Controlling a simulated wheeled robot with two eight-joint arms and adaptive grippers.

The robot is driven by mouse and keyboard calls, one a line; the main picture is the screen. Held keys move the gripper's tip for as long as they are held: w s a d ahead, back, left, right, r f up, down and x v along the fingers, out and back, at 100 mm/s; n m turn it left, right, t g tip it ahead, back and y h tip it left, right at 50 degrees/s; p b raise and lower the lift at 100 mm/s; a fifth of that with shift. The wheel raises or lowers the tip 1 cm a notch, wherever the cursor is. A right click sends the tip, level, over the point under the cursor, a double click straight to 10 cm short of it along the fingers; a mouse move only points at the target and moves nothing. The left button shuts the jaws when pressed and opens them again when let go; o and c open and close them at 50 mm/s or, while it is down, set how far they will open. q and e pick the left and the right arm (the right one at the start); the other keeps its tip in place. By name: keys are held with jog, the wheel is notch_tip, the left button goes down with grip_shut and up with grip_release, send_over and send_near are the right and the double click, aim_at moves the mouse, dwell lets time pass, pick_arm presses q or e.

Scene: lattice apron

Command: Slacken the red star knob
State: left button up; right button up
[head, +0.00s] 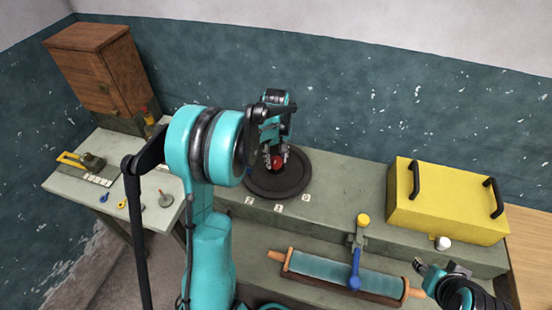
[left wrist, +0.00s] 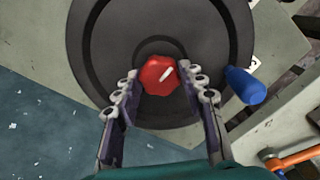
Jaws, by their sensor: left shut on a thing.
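The red star knob (head: 277,162) sits at the middle of a dark round plate (head: 262,186) on the grey-green bench.
A yellow box (head: 445,205) with black handles stands at the right. A roller (head: 340,274) lies in front of the bench, beside a blue-handled lever (head: 355,272). A wooden cabinet (head: 98,75) stands at the back left. Number tags (head: 278,208) lie before the plate.

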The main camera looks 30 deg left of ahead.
aim_at(276, 160)
dwell(0.3)
pick_arm(q)
jog(key=o, duration=1.1)
jog(key=shift+o, duration=0.2)
jog(key=shift+r, duration=0.1)
notch_tip(276, 160, up, 12)
